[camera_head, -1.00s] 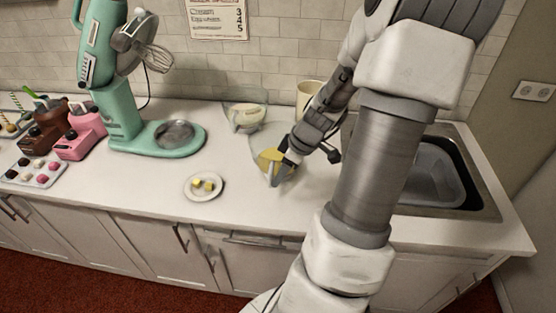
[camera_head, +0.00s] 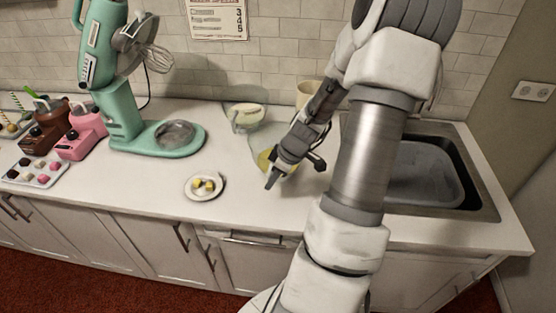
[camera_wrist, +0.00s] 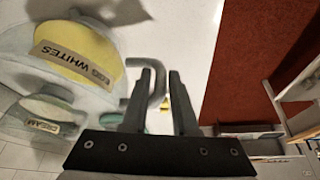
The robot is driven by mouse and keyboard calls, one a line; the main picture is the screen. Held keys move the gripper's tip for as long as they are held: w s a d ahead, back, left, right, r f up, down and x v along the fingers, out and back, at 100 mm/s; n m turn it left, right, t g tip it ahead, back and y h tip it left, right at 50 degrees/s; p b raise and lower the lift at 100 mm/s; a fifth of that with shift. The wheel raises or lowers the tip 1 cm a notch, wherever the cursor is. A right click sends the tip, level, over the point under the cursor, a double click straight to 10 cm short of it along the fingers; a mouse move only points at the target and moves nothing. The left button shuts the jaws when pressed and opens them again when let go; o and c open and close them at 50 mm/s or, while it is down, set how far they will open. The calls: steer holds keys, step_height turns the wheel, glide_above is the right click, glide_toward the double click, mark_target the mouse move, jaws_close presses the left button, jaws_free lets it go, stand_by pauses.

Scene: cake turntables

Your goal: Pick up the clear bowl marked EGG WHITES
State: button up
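The clear bowl marked EGG WHITES (camera_wrist: 75,62) fills the upper left of the wrist view, with yellow contents and a tan label. In the head view the bowl (camera_head: 264,160) stands on the counter, largely hidden by my gripper (camera_head: 271,181). In the wrist view my gripper (camera_wrist: 161,70) has its two fingers apart. A grey hooked piece (camera_wrist: 135,62), which looks like the bowl's handle, lies beside and partly behind the left finger. I cannot tell whether it is between the fingers or touching them.
A clear bowl marked CREAM (camera_wrist: 40,125) stands behind, also seen in the head view (camera_head: 245,117). A beige cup (camera_head: 308,92) is at the wall. A plate with yellow pieces (camera_head: 204,187) is left of my gripper. The mint mixer (camera_head: 125,120) and sink (camera_head: 430,175) flank the area.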

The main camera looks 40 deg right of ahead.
jaws_close()
steer(key=shift+r, duration=0.1)
stand_by(1.0)
